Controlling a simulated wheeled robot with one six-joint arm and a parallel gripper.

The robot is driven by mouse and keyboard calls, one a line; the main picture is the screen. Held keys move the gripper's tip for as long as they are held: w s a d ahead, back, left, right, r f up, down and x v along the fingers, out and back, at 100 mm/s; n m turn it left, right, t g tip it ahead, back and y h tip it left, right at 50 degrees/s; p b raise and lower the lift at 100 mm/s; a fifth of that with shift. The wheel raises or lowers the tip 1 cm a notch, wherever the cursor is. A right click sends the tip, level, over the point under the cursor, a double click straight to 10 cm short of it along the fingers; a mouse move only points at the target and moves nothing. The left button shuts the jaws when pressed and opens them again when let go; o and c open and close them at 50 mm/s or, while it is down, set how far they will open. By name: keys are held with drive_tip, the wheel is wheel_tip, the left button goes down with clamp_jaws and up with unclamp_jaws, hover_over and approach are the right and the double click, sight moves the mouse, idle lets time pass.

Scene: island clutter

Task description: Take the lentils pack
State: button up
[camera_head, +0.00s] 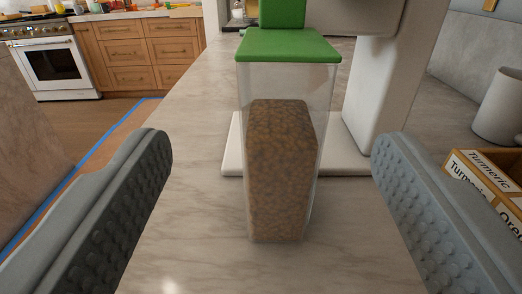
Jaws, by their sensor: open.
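A tall clear container with a green lid (288,46) stands upright on the marble counter, filled partway with brown lentil-like pieces (280,170); no label shows on it, so I cannot tell for sure that it is the lentils pack. My gripper (268,185) is open, with one grey studded finger at the left and one at the right. The container stands between the fingers in the picture, apart from both. Its base and front face are in plain view.
A white appliance (375,90) with a flat base stands close behind the container. A wooden spice box (490,172) labelled Turmeric and a light-coloured cup (499,108) are at the right. The counter (190,190) is bare at the left, where its edge drops to the floor.

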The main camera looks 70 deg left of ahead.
sight(273, 103)
drive_tip(key=x, duration=0.5)
drive_tip(key=shift+w+x, duration=0.2)
drive_tip(key=shift+x, duration=1.15)
drive_tip(key=shift+w+x, duration=0.2)
drive_tip(key=shift+x, duration=1.15)
drive_tip(key=shift+d+r, duration=0.15)
drive_tip(key=shift+r, duration=0.05)
clamp_jaws()
